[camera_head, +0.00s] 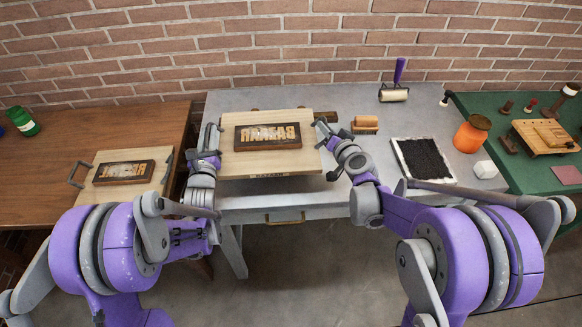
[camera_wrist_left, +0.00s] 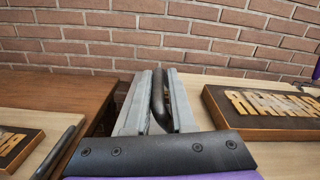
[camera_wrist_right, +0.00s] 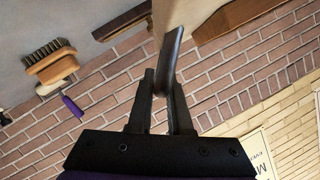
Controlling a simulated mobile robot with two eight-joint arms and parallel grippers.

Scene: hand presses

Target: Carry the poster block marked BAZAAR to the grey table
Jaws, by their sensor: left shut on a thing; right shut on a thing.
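The BAZAAR poster block is a pale wooden board (camera_head: 240,166) carrying a dark plate with raised mirrored letters (camera_head: 268,137); a small label shows on its front edge. It is over the front left part of the grey table (camera_head: 370,104); I cannot tell if it touches the top. My left gripper (camera_head: 211,143) is shut on the dark left handle (camera_wrist_left: 158,98). My right gripper (camera_head: 331,152) is shut on the right handle (camera_wrist_right: 171,58). The block looks about level between both grippers.
A similar lettered block (camera_head: 123,172) lies on the brown table (camera_head: 60,130) at left. A green table (camera_head: 500,100) stands right.

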